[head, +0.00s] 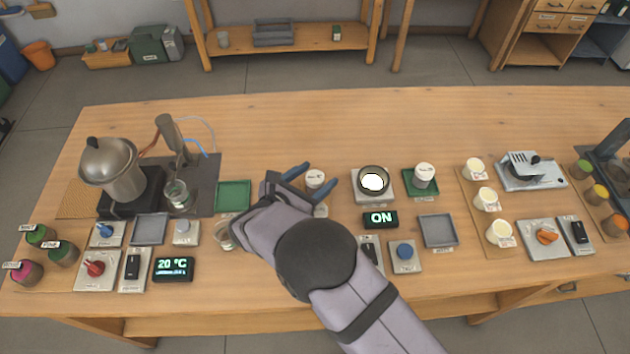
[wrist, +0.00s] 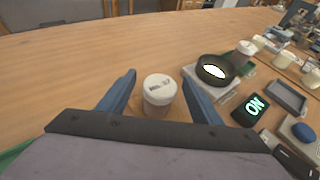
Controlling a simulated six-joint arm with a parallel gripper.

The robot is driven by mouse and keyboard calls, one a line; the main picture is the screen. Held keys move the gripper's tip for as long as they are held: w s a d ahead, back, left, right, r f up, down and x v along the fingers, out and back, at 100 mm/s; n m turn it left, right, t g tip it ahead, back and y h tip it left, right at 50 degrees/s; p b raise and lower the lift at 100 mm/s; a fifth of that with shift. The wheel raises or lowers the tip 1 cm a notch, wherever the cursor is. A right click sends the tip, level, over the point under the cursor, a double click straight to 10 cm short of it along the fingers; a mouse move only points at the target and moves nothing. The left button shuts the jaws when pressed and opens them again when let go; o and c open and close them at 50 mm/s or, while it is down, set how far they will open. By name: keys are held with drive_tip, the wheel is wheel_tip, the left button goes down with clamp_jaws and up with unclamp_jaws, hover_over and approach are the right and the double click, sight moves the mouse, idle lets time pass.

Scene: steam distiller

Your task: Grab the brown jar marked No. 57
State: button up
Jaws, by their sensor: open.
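A small pale jar with a white lid (head: 315,178) stands upright on the table, left of the hot plate. In the wrist view this jar (wrist: 160,92) stands between my fingers; its lid carries dark print too small to read surely. My gripper (head: 320,182) is open, one blue finger on each side of it, with gaps visible in the wrist view (wrist: 159,76). Dark-bodied jars with green (head: 41,234), green (head: 63,252) and pink (head: 27,270) tops stand at the far left with small tags. I cannot read which is No. 57.
A black dish on a pale plate (head: 372,183) stands just right of the jar. Beyond it another white-lidded jar (head: 424,174) is on a green pad. A kettle (head: 112,170) and a green tray (head: 233,196) are on the left. The table's back strip is clear.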

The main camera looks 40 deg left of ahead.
sight(316, 177)
drive_tip(key=c, duration=1.2)
drive_tip(key=shift+o, duration=0.2)
wheel_tip(316, 177, up, 10)
drive_tip(key=shift+b, duration=1)
